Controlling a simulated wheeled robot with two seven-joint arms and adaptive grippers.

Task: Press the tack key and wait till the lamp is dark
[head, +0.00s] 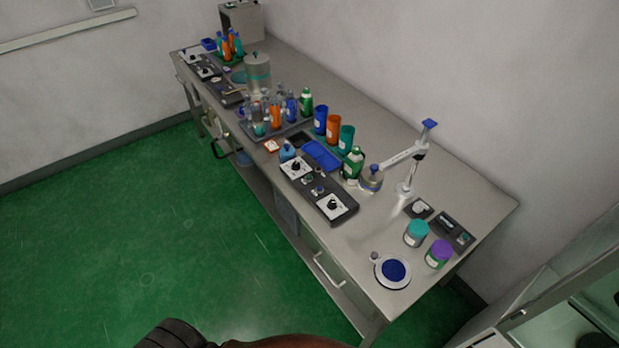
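A dark control panel (319,188) with two white dial plates, black knobs and small buttons lies along the front edge of the bench. A smaller dark unit (452,231) with a display-like strip sits near the right end. Beside it is a small dark pad (419,208) with a pale top. I cannot tell which part is the tack key or which is the lamp, nor whether any lamp is lit. Neither gripper is in view.
The steel bench (470,193) runs diagonally over a green floor (150,230). A round stand with a blue disc (393,270), a teal-lidded jar (416,233), a purple-lidded jar (439,254) and a jointed white arm stand (408,165) occupy its right end. Bottles crowd the middle.

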